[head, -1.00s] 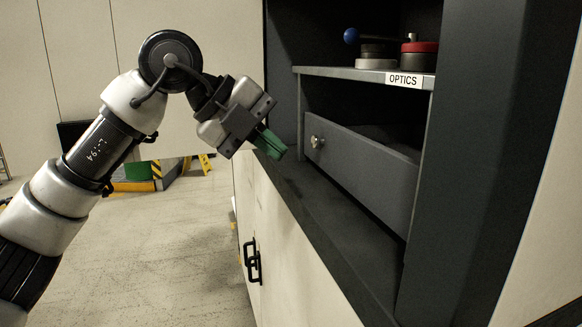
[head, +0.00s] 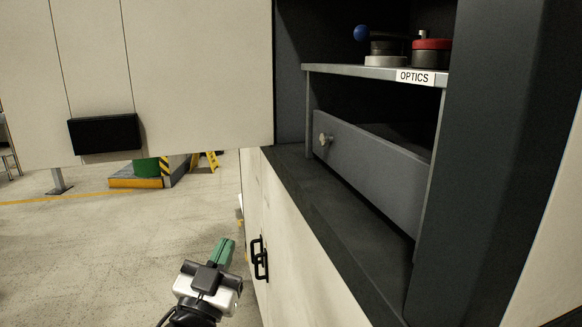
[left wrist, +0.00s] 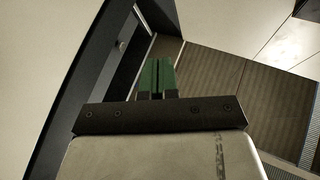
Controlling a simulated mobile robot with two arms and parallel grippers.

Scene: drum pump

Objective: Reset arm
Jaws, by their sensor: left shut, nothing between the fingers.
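My left gripper (head: 224,252) is low in the head view, in front of the cabinet and left of its lower door handle. Its green fingers are shut with nothing between them and point up in the picture. In the left wrist view the green fingers (left wrist: 157,76) lie side by side. The rest of my left arm is mostly below the frame. My right gripper is not in any view.
The dark cabinet has a shelf labelled OPTICS (head: 416,76) with round parts (head: 388,52) on it. A grey drawer (head: 370,170) with a round knob (head: 325,139) is below. A black handle (head: 259,259) is on the lower door. Open floor (head: 110,250) lies left.

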